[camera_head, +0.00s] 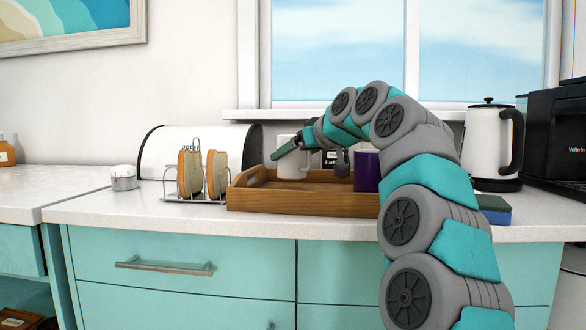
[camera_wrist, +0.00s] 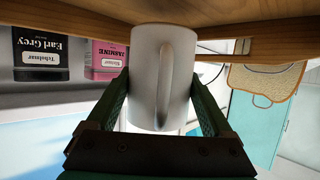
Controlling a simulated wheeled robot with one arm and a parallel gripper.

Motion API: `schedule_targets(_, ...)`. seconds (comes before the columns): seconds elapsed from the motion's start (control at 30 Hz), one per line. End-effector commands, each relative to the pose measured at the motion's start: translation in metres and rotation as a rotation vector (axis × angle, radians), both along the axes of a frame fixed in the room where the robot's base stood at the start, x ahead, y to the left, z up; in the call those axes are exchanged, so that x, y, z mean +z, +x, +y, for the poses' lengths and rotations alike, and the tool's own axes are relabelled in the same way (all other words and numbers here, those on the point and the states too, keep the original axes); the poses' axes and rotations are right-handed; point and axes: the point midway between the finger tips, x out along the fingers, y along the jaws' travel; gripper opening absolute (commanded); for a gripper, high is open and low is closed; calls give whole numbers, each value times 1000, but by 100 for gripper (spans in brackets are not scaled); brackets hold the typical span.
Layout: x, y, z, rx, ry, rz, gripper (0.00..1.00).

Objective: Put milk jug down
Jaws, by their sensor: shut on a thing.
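The white milk jug (camera_head: 293,170) is between the fingers of my gripper (camera_head: 287,150), over the left part of the wooden tray (camera_head: 300,202). In the wrist view the jug (camera_wrist: 146,70) fills the middle, its handle facing the camera. The green fingers of my gripper (camera_wrist: 158,88) press on its two sides. That view is upside down, and the jug's base is at the tray wood (camera_wrist: 85,14). I cannot tell whether the base touches the tray.
A purple container (camera_head: 367,171) stands at the tray's right. An Earl Grey box (camera_wrist: 42,50) and a pink jasmine box (camera_wrist: 108,58) stand behind. A toast rack (camera_head: 200,178) is left of the tray; a kettle (camera_head: 492,145) and sponge (camera_head: 494,209) are right.

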Motion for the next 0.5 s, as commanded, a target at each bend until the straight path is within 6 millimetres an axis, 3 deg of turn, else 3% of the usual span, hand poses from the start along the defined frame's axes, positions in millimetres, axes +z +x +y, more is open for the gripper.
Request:
schedule_targets(0.23,-22,0,1,1,1,2,1)
schedule_targets(0.5,-25,0,1,0,2,-2,1)
